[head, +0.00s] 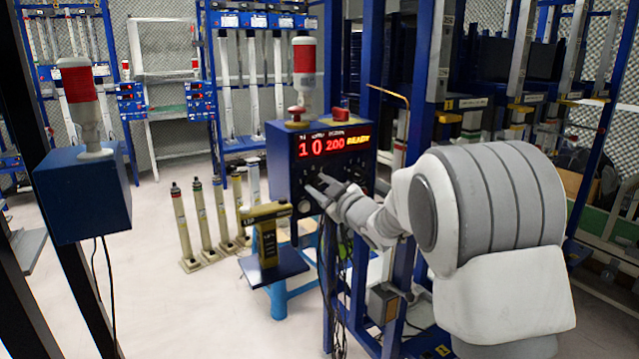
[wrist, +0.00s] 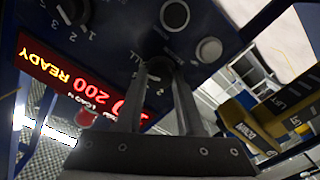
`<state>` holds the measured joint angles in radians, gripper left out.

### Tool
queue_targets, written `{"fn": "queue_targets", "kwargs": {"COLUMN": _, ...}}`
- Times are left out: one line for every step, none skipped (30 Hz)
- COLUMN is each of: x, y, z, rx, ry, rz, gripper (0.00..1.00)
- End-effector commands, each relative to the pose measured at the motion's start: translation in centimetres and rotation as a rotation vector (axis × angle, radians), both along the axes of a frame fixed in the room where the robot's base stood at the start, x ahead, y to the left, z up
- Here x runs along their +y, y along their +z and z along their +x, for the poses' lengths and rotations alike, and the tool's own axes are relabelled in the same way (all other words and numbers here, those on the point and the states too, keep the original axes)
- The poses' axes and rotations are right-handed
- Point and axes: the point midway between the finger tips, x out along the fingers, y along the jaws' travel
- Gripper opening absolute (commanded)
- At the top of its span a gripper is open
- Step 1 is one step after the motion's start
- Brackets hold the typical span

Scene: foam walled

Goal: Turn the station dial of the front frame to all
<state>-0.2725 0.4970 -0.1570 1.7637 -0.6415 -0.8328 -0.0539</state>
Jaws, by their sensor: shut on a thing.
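The front frame carries a blue control box (head: 283,165) with a lit red and yellow display (head: 333,145) reading 1, 0, 200 and READY. In the wrist view its blue panel (wrist: 115,45) fills the top, and the display (wrist: 60,80) appears upside down. My gripper (head: 322,187) is at the panel's lower face. In the wrist view my gripper (wrist: 160,72) has its two fingers closed on the sides of a dark dial (wrist: 161,66). White letters that look like ALL are beside it. The fingers hide much of the dial, so I cannot tell where it points.
A second dark dial (wrist: 74,10) with numbers around it and two round buttons (wrist: 174,14) (wrist: 208,50) are near my fingers. A red and white lamp (head: 305,65) tops the box. Cables hang below it. A yellow and black tool (head: 266,225) stands on a blue stand to the left.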

Motion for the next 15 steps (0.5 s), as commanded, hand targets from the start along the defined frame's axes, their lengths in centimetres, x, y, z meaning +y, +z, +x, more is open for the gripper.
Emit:
{"fn": "queue_targets", "kwargs": {"x": -0.14, "y": 0.15, "z": 0.05, "rx": 0.017, "ry": -0.002, "rz": 0.025, "gripper": 0.00}}
{"fn": "queue_targets", "kwargs": {"x": -0.12, "y": 0.14, "z": 0.04, "rx": 0.027, "ry": -0.002, "rz": 0.040, "gripper": 0.00}}
{"fn": "queue_targets", "kwargs": {"x": -0.14, "y": 0.12, "z": 0.05, "rx": 0.038, "ry": -0.002, "rz": 0.057, "gripper": 0.00}}
{"fn": "queue_targets", "kwargs": {"x": -0.15, "y": 0.12, "z": 0.05, "rx": 0.046, "ry": -0.002, "rz": 0.069, "gripper": 0.00}}
{"fn": "queue_targets", "kwargs": {"x": -0.12, "y": 0.11, "z": 0.04, "rx": 0.055, "ry": -0.001, "rz": 0.080, "gripper": 0.00}}
{"fn": "queue_targets", "kwargs": {"x": -0.08, "y": 0.09, "z": 0.03, "rx": 0.063, "ry": -0.001, "rz": 0.093, "gripper": 0.00}}
{"fn": "queue_targets", "kwargs": {"x": -0.10, "y": 0.08, "z": 0.04, "rx": 0.070, "ry": -0.001, "rz": 0.103, "gripper": 0.00}}
{"fn": "queue_targets", "kwargs": {"x": -0.12, "y": 0.08, "z": 0.05, "rx": 0.076, "ry": -0.001, "rz": 0.112, "gripper": 0.00}}
{"fn": "queue_targets", "kwargs": {"x": -0.14, "y": 0.06, "z": 0.05, "rx": 0.082, "ry": -0.001, "rz": 0.121, "gripper": 0.00}}
{"fn": "queue_targets", "kwargs": {"x": -0.11, "y": 0.06, "z": 0.04, "rx": 0.086, "ry": -0.001, "rz": 0.127, "gripper": 0.00}}
{"fn": "queue_targets", "kwargs": {"x": -0.09, "y": 0.04, "z": 0.04, "rx": 0.089, "ry": -0.001, "rz": 0.132, "gripper": 0.00}}
{"fn": "queue_targets", "kwargs": {"x": -0.06, "y": 0.03, "z": 0.02, "rx": 0.094, "ry": -0.001, "rz": 0.138, "gripper": 0.00}}
{"fn": "queue_targets", "kwargs": {"x": -0.05, "y": 0.03, "z": 0.02, "rx": 0.097, "ry": -0.001, "rz": 0.142, "gripper": 0.00}}
{"fn": "queue_targets", "kwargs": {"x": -0.04, "y": 0.02, "z": 0.02, "rx": 0.098, "ry": 0.000, "rz": 0.145, "gripper": 0.00}}
{"fn": "queue_targets", "kwargs": {"x": -0.04, "y": 0.01, "z": 0.02, "rx": 0.100, "ry": 0.000, "rz": 0.148, "gripper": 0.00}}
